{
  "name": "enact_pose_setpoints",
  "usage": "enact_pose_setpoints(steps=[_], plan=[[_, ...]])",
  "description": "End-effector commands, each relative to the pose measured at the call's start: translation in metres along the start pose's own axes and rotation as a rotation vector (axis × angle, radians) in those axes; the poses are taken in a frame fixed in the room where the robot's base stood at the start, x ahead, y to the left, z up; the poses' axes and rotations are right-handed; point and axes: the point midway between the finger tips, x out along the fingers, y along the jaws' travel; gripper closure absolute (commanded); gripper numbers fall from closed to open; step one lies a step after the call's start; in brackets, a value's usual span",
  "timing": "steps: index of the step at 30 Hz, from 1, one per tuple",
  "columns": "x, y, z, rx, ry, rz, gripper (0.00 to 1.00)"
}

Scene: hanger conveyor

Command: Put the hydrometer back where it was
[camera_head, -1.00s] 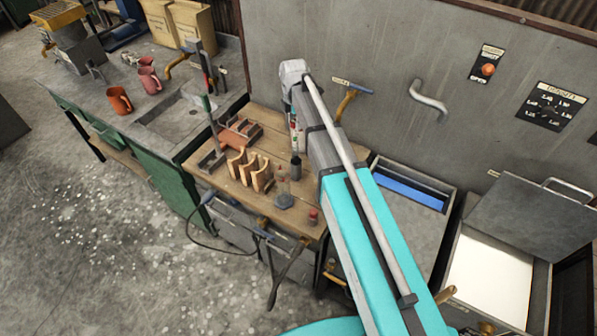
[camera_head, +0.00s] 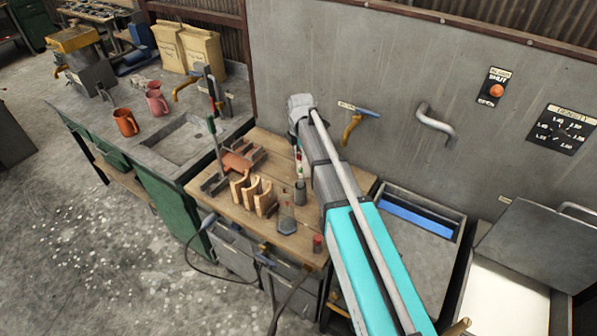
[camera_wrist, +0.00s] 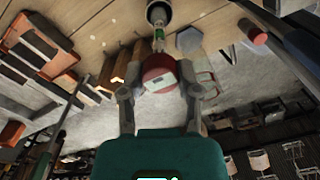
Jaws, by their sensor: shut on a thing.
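The hydrometer, with a red top end and a green-marked stem, shows in the wrist view (camera_wrist: 158,68) between the fingers of my gripper (camera_wrist: 160,86). The gripper is shut on it. In the head view the hydrometer (camera_head: 299,164) hangs upright below the wrist, its lower part at the mouth of a dark cylindrical holder (camera_head: 300,192) on the wooden bench. The holder also shows in the wrist view (camera_wrist: 158,11), in line with the stem. I cannot tell how far the stem is inside it. The fingers are hidden in the head view.
A glass jar on a grey base (camera_head: 286,224) and a small red-topped item (camera_head: 318,243) stand near the holder. A wooden rack (camera_head: 253,194) is left of it, with a metal stand (camera_head: 214,150) beyond. The grey wall (camera_head: 300,60) is behind.

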Motion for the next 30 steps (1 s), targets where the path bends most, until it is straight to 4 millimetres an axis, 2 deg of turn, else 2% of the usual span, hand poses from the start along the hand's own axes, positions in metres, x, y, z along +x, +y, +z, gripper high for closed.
enact_pose_setpoints(steps=[1, 6, 22, 30], plan=[[0.009, 0.0, 0.0, 0.0, 0.0, 0.0, 1.0], [0.018, 0.0, 0.0, 0.001, 0.0, 0.0, 1.0], [0.021, 0.0, 0.001, 0.002, 0.0, 0.0, 1.0], [0.039, 0.0, 0.002, 0.002, 0.0, 0.0, 1.0]])
